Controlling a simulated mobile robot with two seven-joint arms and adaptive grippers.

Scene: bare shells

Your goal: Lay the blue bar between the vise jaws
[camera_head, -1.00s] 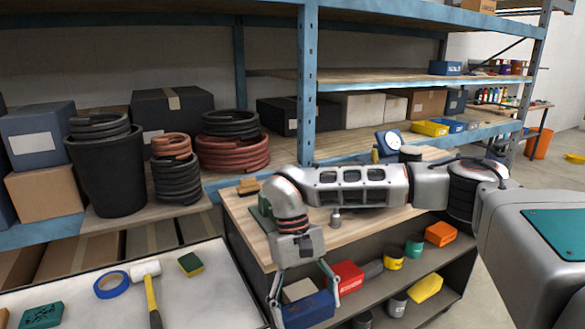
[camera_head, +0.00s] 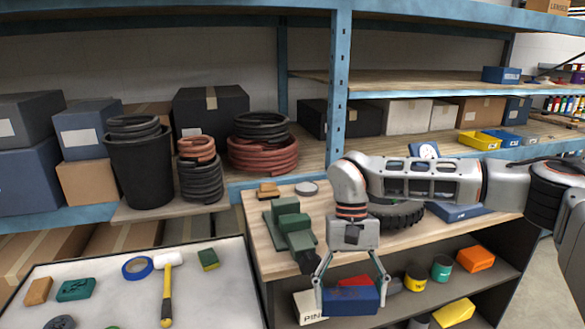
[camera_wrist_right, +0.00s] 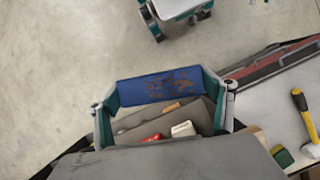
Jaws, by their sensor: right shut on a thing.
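My right gripper (camera_head: 350,285) is shut on the blue bar (camera_head: 350,300). It holds the bar roughly level in front of the wooden workbench's front edge. In the right wrist view the bar (camera_wrist_right: 160,87) spans between the two fingers. The green vise (camera_head: 292,232) stands on the left part of the workbench top (camera_head: 345,248), to the left of and behind the gripper in the head view. Its blocky jaws show, but the gap between them is hard to make out.
A black ringed tire-like thing (camera_head: 398,214) and a blue box (camera_head: 458,212) are on the bench behind my right arm. Boxes and cans fill the shelf below. A white table (camera_head: 110,304) with a mallet (camera_head: 167,285) and blue tape (camera_head: 137,268) is at the left.

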